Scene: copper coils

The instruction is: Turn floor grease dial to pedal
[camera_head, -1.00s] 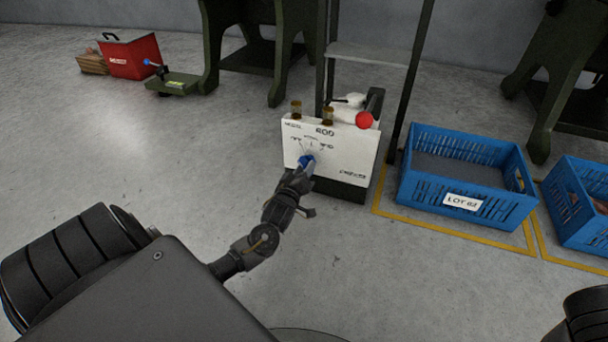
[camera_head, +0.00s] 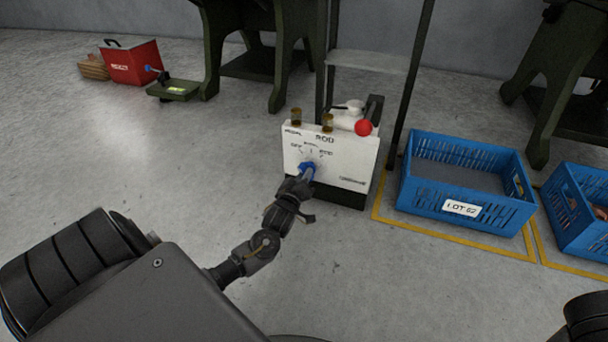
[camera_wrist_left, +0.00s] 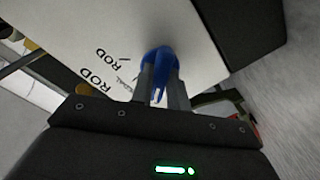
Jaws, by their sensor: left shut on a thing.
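The grease unit (camera_head: 350,157) is a white box with a dark base standing on the floor. Its front carries a blue dial (camera_head: 307,167) with printed marks around it; "ROD" and a "PEDAL"-like word can be read. My left gripper (camera_head: 304,176) is at the front face, shut on the dial. In the left wrist view the two fingers (camera_wrist_left: 160,85) sit either side of the blue dial (camera_wrist_left: 158,62). The fingers partly hide the dial, and I cannot tell which mark it points to. My right gripper is not in view.
A red ball knob (camera_head: 363,128) and brass-coloured cups (camera_head: 327,122) top the unit. A blue crate labelled LOT 62 (camera_head: 462,208) stands to its right inside yellow floor lines. A green pedal (camera_head: 174,89) and red box (camera_head: 131,62) are at the back left. Floor left of the unit is clear.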

